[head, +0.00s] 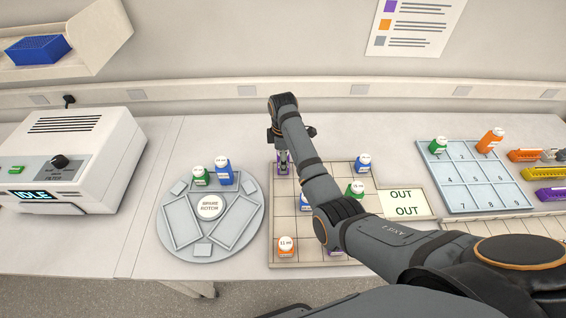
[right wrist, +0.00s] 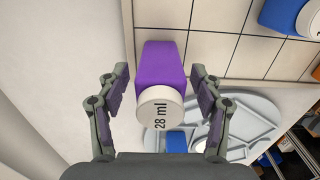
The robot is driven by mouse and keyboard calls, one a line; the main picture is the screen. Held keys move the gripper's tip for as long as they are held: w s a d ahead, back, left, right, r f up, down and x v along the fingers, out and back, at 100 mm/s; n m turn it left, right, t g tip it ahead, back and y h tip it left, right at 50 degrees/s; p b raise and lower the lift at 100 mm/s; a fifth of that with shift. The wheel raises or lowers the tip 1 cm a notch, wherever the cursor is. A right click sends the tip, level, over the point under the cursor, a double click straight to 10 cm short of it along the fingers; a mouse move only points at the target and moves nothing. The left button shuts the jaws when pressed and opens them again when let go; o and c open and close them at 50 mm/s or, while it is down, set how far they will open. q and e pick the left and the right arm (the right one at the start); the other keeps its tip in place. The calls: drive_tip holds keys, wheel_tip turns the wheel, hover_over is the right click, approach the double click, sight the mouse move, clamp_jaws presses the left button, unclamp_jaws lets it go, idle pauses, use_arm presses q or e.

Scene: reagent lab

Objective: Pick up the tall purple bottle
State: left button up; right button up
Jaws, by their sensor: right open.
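A purple bottle (right wrist: 160,65) with a white cap marked 28 ml sits between the open fingers of my right gripper (right wrist: 159,78) in the right wrist view. Gaps show between the bottle and both fingers. In the head view, the purple bottle (head: 279,169) stands at the back left of the gridded tray (head: 285,215), partly hidden by my right gripper (head: 284,156) above it. Another purple item (head: 336,253) shows at the tray's front, mostly hidden by my right arm, so its height cannot be told. My left gripper is out of view.
Blue, green and orange bottles share the tray, including an orange one (head: 285,245) at front left. A round rotor plate (head: 173,247) with green and blue bottles lies to the left. A numbered rack (head: 470,180) and an OUT card (head: 405,203) lie to the right.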

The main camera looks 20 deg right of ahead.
wheel_tip(320, 180, down, 2)
drive_tip(key=shift+s+d+f, duration=0.1)
drive_tip(key=shift+f, duration=0.55)
drive_tip(key=c, duration=1.3)
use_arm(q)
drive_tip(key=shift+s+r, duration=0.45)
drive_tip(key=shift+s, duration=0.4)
use_arm(e)
drive_tip(key=shift+o, duration=0.2)
drive_tip(key=shift+r, duration=0.1)
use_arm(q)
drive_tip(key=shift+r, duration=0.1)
use_arm(e)
drive_tip(key=shift+r, duration=0.1)
